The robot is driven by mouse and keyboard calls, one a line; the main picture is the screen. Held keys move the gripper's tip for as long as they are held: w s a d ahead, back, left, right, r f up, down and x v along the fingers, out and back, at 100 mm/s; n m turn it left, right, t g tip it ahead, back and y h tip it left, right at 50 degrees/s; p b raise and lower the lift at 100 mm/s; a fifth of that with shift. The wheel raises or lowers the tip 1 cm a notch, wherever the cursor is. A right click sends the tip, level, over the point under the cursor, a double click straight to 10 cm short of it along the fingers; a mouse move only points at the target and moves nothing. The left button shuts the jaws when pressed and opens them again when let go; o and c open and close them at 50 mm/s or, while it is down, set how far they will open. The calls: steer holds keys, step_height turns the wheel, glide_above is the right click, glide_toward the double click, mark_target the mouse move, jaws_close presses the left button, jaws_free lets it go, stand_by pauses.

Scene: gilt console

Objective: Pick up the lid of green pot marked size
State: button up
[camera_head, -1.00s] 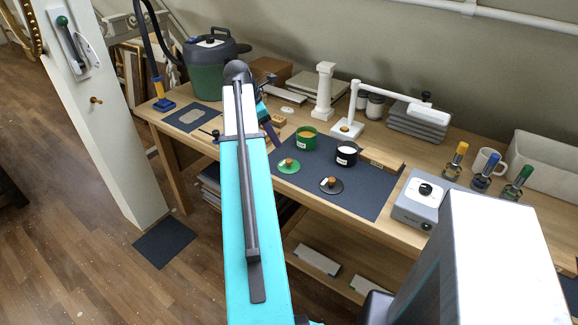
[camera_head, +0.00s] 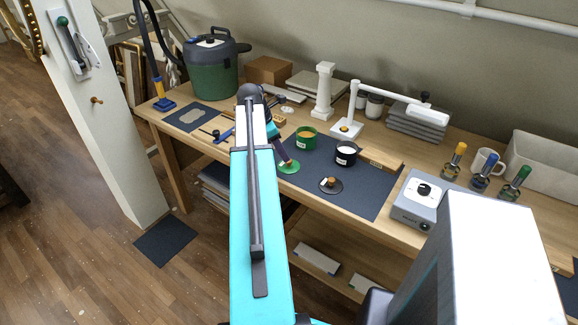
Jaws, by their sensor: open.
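The green pot (camera_head: 305,140) stands open on the dark mat, with yellowish contents and a small white label too small to read. Its green lid (camera_head: 289,170) lies flat on the mat in front of it. My gripper (camera_head: 287,162) is low over the lid, open, and covers the lid's knob and part of its top. I cannot tell whether the fingers touch the knob. A black pot (camera_head: 346,155) with white contents stands to the right, and its black lid (camera_head: 331,187) with a wooden knob lies in front of it.
The dark mat (camera_head: 368,192) has free room at its right. A white lamp (camera_head: 345,128) stands behind the pots. A grey box device (camera_head: 414,203) and several coloured-handled bottles stand at the right. A green canister (camera_head: 212,72) stands at the back left.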

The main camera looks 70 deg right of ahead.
mark_target(289, 164)
steer(key=shift+p+x, duration=0.4)
steer(key=shift+x, duration=0.35)
steer(key=shift+d+p+x, duration=0.15)
steer(key=shift+p+x, duration=0.1)
steer(key=shift+x, duration=0.7)
steer(key=shift+d+p+x, duration=0.15)
steer(key=shift+p+x, duration=0.1)
steer(key=shift+x, duration=0.7)
steer(key=shift+s+a+r, duration=0.1)
steer(key=shift+r, duration=0.05)
jaws_close()
steer(key=shift+r, duration=0.2)
